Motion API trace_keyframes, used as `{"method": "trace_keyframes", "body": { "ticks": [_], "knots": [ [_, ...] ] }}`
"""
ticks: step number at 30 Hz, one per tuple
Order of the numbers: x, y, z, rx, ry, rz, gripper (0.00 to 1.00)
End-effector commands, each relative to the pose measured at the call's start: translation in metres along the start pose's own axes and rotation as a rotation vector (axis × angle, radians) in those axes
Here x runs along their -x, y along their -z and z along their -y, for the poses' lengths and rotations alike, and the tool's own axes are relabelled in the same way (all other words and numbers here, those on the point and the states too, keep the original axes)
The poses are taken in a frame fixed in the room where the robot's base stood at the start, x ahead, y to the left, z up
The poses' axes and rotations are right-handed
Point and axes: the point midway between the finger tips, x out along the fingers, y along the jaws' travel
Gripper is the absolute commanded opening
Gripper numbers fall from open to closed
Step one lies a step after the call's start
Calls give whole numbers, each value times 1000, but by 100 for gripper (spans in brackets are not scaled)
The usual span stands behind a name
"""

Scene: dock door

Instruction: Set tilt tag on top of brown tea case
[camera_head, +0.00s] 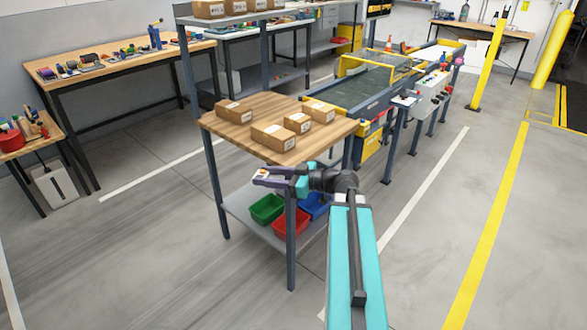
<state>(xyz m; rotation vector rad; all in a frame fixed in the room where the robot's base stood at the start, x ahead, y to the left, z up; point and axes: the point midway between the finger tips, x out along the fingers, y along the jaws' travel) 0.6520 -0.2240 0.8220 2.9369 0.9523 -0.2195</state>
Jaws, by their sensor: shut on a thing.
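My gripper (262,178) is in front of the near edge of a wooden-topped bench (220,128), pointing left. It is shut on a small white and orange piece, which looks like the tilt tag (264,174); the fingers hide part of it. Several brown cartons with pale labels sit on the bench top: one at the left (234,112), one near the front edge (273,137), one in the middle (298,122) and one at the right (320,111). I cannot tell which is the brown tea case. The gripper is apart from all of them.
Below the bench top, a shelf holds green (268,208), red (291,222) and blue (315,206) bins. An upper shelf (240,17) at the back carries more cartons. A conveyor (365,85) stands behind to the right. Floor is clear left and right of the bench.

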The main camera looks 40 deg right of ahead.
Motion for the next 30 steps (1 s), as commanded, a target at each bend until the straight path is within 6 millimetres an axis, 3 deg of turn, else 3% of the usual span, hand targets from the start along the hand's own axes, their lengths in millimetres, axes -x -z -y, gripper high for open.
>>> {"method": "trace_keyframes", "body": {
  "ticks": [1,9,18,24,30],
  "knots": [
    [-15,-2,12,2,27,0,15],
    [-79,-9,69,20,149,0,15],
    [-135,-20,136,39,271,0,15],
    [-153,-24,162,46,311,0,15],
    [-156,-25,166,48,317,0,15]
  ]
}}
